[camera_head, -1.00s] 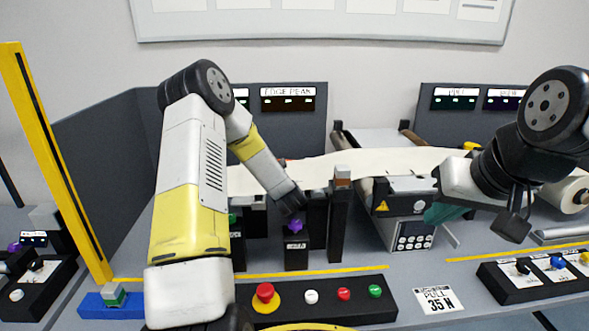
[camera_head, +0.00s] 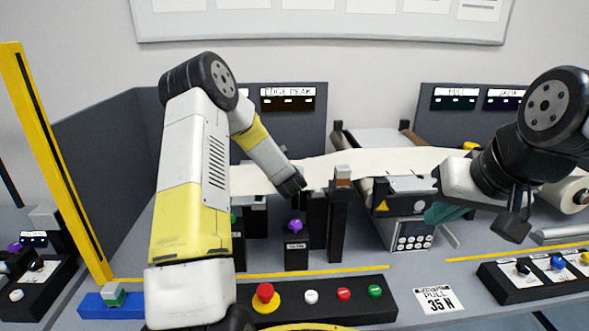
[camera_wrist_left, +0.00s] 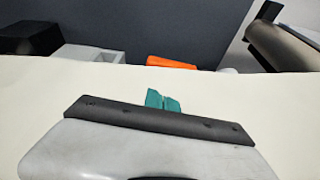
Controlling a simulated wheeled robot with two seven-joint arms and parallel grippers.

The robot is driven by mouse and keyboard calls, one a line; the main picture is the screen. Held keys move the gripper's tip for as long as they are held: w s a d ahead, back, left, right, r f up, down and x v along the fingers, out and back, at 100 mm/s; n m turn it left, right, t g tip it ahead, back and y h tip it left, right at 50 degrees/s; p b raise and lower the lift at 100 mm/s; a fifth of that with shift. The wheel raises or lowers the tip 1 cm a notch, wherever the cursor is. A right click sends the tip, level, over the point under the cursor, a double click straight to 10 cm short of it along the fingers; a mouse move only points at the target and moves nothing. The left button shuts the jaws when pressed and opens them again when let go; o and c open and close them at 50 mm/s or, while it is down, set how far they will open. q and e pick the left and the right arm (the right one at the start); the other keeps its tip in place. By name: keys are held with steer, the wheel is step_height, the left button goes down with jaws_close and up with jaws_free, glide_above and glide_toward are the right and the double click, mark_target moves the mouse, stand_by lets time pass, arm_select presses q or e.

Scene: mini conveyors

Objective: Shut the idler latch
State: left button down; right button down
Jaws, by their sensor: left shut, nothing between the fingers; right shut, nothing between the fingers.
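I cannot pick out the idler latch for certain. An orange part (camera_wrist_left: 170,63) shows in the left wrist view beyond the far edge of the pale web (camera_wrist_left: 60,85); its lower side is hidden. My left gripper's teal fingertips (camera_wrist_left: 162,101) are together and empty, over the web in that view. My right gripper (camera_head: 441,213) is shut and empty, beside the grey-topped unit with a keypad.
A black button box (camera_head: 325,305) with a red mushroom button runs along the front. A black post (camera_head: 339,225) stands right of the purple knob. The keypad unit (camera_head: 412,236) and a roll (camera_head: 572,193) are on the right. Dark panels (camera_head: 100,150) close off the left and back.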

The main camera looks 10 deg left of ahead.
arm_select(q)
steer(key=shift+r+m, duration=0.25)
steer(key=shift+m, duration=0.15)
steer(key=r+m+y, duration=0.2)
steer(key=r+m, duration=0.1)
steer(key=shift+w+d+m+y, duration=0.15)
steer(key=shift+d+m+y, duration=0.15)
steer(key=shift+d, duration=0.05)
stand_by(0.5)
steer(key=v, duration=0.7)
steer(key=shift+s+d+r, duration=0.2)
steer(key=shift+s, duration=0.1)
steer(key=shift+r, duration=0.1)
